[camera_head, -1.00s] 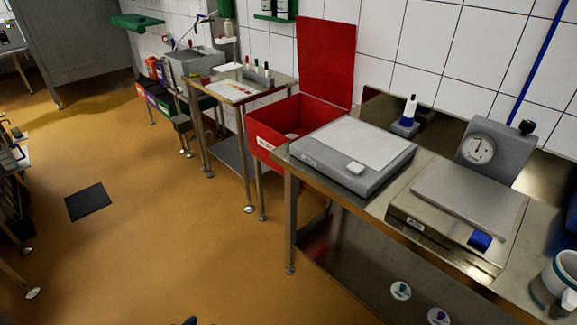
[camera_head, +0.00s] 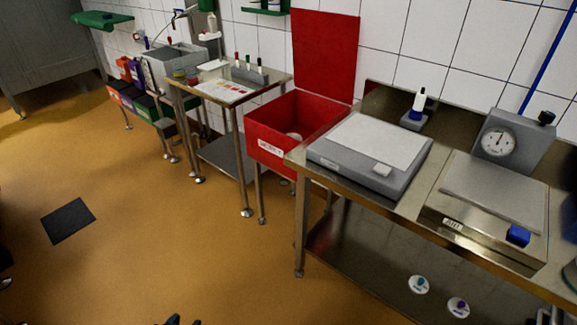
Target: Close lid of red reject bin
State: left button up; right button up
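The red reject bin (camera_head: 277,141) stands on metal legs against the tiled wall, between a small table and a long steel bench. Its red lid (camera_head: 325,55) stands upright at the back, so the bin is open. A round pale thing (camera_head: 294,137) shows inside; the bench and scale hide part of the bin's right side. A small dark part at the bottom edge may be a bit of my gripper or arm, but too little shows to tell. Neither gripper can be made out.
Right of the bin, the steel bench holds a grey flat scale (camera_head: 371,154), a dial scale (camera_head: 497,142) and a white bottle (camera_head: 417,105). Left of it stands a table (camera_head: 185,87) with marker pens. A dark mat (camera_head: 68,221) lies on the otherwise clear orange floor (camera_head: 150,255).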

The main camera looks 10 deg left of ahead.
aim_at(326, 44)
jog(key=j, duration=0.4)
jog(key=i+j, duration=0.15)
jog(key=j, duration=0.25)
jog(key=i+j, duration=0.35)
jog(key=i+j+z, duration=0.15)
jog(key=i+j, duration=0.5)
jog(key=j, duration=0.2)
jog(key=i+j+z, duration=0.15)
jog(key=i+j, duration=0.5)
jog(key=j, duration=0.25)
jog(key=i+j+z, duration=0.15)
jog(key=i+j, duration=0.15)
jog(key=j, duration=0.15)
